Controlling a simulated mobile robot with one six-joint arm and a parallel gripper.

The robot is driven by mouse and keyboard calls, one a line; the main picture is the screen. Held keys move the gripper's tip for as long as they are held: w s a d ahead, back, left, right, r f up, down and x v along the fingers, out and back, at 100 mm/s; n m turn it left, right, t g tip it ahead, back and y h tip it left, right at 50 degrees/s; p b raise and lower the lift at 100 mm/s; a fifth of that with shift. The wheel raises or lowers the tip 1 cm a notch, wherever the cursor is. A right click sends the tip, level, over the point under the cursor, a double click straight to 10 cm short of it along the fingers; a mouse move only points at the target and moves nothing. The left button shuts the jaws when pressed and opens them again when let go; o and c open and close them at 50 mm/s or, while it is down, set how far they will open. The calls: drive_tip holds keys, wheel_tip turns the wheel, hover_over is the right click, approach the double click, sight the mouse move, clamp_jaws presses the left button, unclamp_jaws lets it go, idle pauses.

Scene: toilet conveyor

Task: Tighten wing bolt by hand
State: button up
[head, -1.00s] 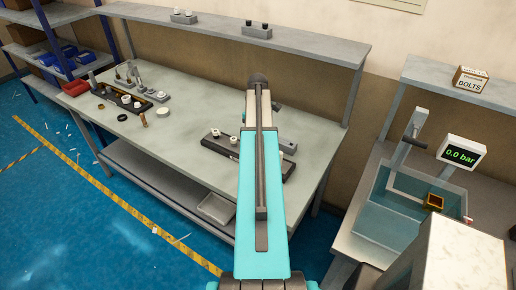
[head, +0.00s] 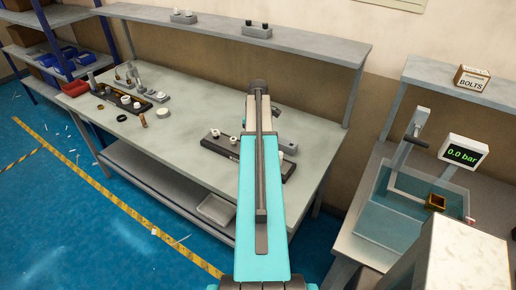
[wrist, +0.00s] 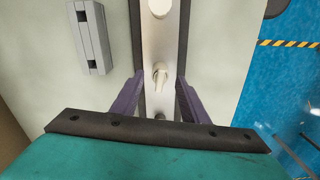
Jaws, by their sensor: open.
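In the wrist view, a small white piece with a raised narrow tab (wrist: 160,74), which looks like the wing bolt, stands on a pale strip (wrist: 162,45) with dark edges. My gripper (wrist: 157,88) is open, with one purple finger on each side of the strip. The piece lies between the fingertips in the picture; I see no contact, and the height gap cannot be told. In the head view, my arm covers the gripper and the middle of the dark fixture (head: 221,148) on the bench.
A white round knob (wrist: 160,8) sits farther along the strip. A grey block (wrist: 90,38) lies to its left. The bench (head: 185,175) holds another dark fixture (head: 122,100) with white parts at the left. A water tank (head: 400,215) stands on the right table.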

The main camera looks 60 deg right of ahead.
drive_tip(key=shift+c, duration=0.2)
clamp_jaws()
drive_tip(key=m, duration=0.4)
drive_tip(key=shift+m, duration=0.3)
drive_tip(key=shift+m, duration=0.3)
drive_tip(key=m, duration=0.4)
idle(0.4)
